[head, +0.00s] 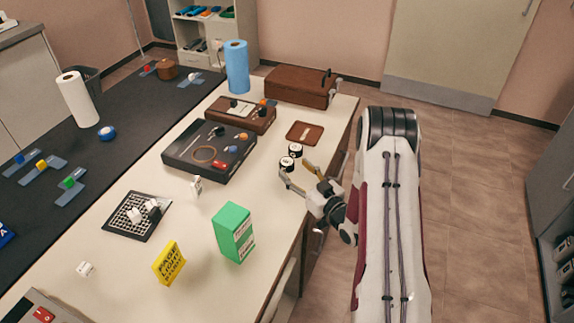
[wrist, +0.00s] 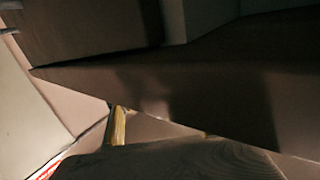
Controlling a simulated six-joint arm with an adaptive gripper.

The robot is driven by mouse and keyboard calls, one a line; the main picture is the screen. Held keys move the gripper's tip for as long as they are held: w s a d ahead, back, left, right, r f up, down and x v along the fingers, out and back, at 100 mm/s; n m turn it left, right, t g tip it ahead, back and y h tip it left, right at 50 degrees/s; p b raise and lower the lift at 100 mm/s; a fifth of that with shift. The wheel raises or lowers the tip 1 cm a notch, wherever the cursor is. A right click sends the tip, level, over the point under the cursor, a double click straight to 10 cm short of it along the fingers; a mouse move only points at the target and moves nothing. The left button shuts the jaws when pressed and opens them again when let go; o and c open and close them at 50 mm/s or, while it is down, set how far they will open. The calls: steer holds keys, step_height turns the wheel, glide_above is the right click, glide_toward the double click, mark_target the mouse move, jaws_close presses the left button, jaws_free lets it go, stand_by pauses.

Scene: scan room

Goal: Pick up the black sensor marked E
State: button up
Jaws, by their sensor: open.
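Two small black round sensors with white marked tops sit close together near the right edge of the white table. The nearer one (head: 287,163) is by my fingertips, and the farther one (head: 295,151) is just behind it. The letters are too small to read, so I cannot tell which is marked E. My gripper (head: 296,170) is open, its two fingers spread on the near side of the nearer sensor. I cannot tell if they touch it. The wrist view is dark and shows no sensor clearly; a yellowish finger (wrist: 118,126) shows low in it.
A brown square pad (head: 305,133) lies behind the sensors. A black tray (head: 209,150) with parts stands to the left, and a green box (head: 234,232) stands nearer. A brown case (head: 300,86) is at the back. Bare table lies left of the gripper.

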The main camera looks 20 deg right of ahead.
mark_target(287, 165)
steer(key=shift+x, duration=1.45)
steer(key=c, duration=1.2)
